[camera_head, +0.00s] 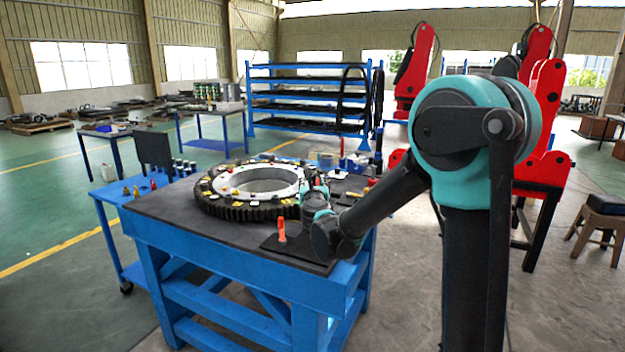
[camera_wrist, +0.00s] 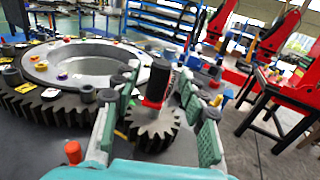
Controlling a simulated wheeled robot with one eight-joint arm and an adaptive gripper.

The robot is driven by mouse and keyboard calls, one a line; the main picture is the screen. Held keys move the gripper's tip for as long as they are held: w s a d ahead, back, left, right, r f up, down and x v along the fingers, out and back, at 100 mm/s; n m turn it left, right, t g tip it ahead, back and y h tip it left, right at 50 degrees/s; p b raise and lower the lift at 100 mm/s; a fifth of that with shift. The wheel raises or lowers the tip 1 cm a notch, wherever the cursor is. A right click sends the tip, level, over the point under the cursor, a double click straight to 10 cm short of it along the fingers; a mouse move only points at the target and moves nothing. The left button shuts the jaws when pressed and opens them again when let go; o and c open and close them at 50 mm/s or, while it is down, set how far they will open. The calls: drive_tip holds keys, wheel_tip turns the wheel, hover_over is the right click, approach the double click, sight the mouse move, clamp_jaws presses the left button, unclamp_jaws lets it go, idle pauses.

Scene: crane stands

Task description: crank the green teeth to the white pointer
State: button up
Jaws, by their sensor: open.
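A large dark toothed ring (camera_head: 240,210) with a white inner ring (camera_head: 225,182) lies on the table; its teeth also show in the wrist view (camera_wrist: 60,108). A small dark pinion (camera_wrist: 153,130) stands beside it, with an upright black handle (camera_wrist: 160,80) and a red collar (camera_wrist: 152,103). My gripper (camera_wrist: 157,88) is open, with its fingers on either side of the handle; I cannot tell whether they touch it. In the head view my gripper (camera_head: 315,198) is at the ring's right side and hides the pinion. I cannot make out the green teeth or the white pointer.
An orange upright peg (camera_head: 282,228) stands at the front of the blue workbench (camera_head: 230,262); it is close to the left finger in the wrist view (camera_wrist: 73,152). Small coloured parts sit on the ring. Red stands (camera_head: 540,130) are at the right and a blue rack (camera_head: 305,100) behind.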

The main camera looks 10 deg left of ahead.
drive_tip(key=shift+w+a, duration=0.2)
drive_tip(key=shift+w, duration=1.15)
drive_tip(key=shift+c, duration=0.2)
clamp_jaws()
